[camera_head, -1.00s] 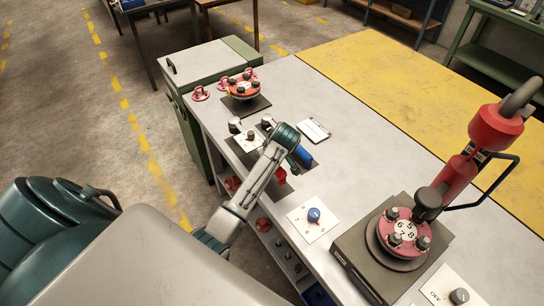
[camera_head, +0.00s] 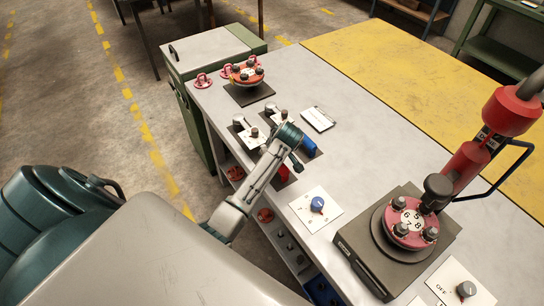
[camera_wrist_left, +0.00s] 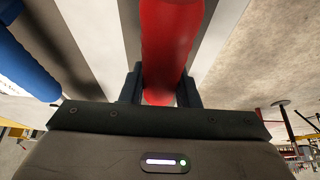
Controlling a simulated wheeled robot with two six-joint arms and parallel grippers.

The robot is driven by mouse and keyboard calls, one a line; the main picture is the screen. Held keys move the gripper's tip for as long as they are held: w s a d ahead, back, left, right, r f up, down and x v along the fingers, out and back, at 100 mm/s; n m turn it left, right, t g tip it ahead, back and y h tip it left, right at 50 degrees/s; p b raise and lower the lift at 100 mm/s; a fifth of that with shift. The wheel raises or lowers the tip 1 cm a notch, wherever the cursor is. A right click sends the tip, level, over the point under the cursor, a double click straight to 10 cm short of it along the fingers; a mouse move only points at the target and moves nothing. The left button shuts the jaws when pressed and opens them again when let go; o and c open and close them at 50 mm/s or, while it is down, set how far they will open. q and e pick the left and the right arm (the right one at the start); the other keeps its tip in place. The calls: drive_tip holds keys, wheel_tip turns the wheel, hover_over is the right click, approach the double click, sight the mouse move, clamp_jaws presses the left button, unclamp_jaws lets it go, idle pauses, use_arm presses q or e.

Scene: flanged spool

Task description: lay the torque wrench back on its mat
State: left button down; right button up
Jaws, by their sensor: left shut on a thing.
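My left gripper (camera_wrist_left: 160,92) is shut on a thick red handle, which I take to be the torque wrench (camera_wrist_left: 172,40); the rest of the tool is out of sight. In the head view my forearm hides the gripper, and only a small bit of red (camera_head: 283,173) shows beside it near the bench's front edge. A dark mat (camera_head: 318,153) lies partly hidden behind the arm. A blue-handled tool (camera_head: 308,146) is on it and also shows at the left of the wrist view (camera_wrist_left: 22,65). I cannot tell the wrench's height above the bench. My right gripper is out of view.
A white plate with a blue knob (camera_head: 317,204) lies right of the arm. Another flanged part (camera_head: 246,76) and a white card (camera_head: 318,118) lie farther back. The bench's right-back area is clear.

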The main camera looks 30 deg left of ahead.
use_arm(q)
drive_tip(key=shift+f, duration=0.5)
